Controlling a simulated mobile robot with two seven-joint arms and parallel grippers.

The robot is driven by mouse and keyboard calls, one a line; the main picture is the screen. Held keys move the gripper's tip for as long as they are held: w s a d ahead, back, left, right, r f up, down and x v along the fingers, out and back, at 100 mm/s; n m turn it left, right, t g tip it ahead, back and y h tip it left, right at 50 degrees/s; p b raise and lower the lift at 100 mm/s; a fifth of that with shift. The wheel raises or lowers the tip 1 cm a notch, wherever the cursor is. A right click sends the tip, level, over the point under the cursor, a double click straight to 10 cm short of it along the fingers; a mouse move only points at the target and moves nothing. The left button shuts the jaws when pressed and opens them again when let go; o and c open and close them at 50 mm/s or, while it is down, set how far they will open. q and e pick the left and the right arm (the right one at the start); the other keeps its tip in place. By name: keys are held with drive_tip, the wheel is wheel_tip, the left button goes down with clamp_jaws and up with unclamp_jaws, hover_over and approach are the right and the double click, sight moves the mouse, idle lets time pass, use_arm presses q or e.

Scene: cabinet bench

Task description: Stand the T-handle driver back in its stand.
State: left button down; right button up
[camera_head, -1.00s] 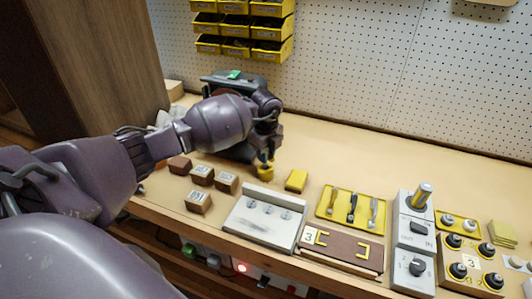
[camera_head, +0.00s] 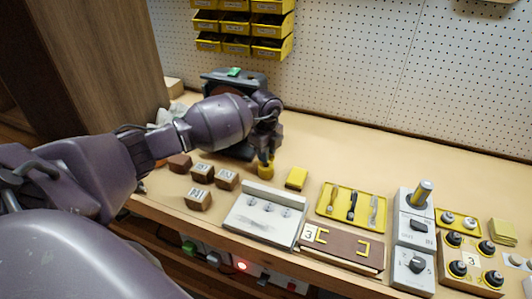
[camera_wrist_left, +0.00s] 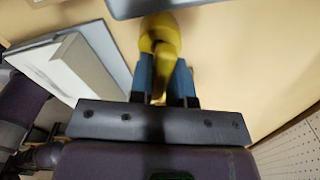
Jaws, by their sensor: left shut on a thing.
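My left gripper (camera_head: 266,154) is low over the bench, left of centre in the head view, with its jaws pointing down. In the left wrist view its blue fingers (camera_wrist_left: 163,82) are shut on a narrow yellow part, which I take to be the T-handle driver (camera_wrist_left: 159,75). A rounded yellow piece (camera_wrist_left: 160,32) shows just beyond the fingertips. In the head view yellow shows under the jaws (camera_head: 265,170). I cannot tell whether the rounded piece is the driver's handle or its stand. The driver's shaft and tip are hidden.
Several brown lettered blocks (camera_head: 227,180) lie to the left. A yellow tray of tools (camera_head: 351,204) and switch boxes (camera_head: 415,265) stand further right. The bench behind them is clear.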

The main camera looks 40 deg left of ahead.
use_arm(q)
drive_tip(key=shift+f, duration=0.25)
idle(0.4)
drive_tip(key=c, duration=0.8)
unclamp_jaws()
drive_tip(key=shift+o, duration=0.2)
drive_tip(key=shift+r, duration=0.1)
drive_tip(key=shift+r+p, duration=2.35)
drive_tip(key=shift+r, duration=1.1)
use_arm(e)
wheel_tip(320, 180, up, 6)
drive_tip(key=w, duration=0.1)
drive_tip(key=shift+w+r+t, duration=0.25)
drive_tip(key=shift+w+t, duration=0.05)
drive_tip(key=shift+t, duration=0.1)
use_arm(q)
drive_tip(key=shift+f, duration=0.1)
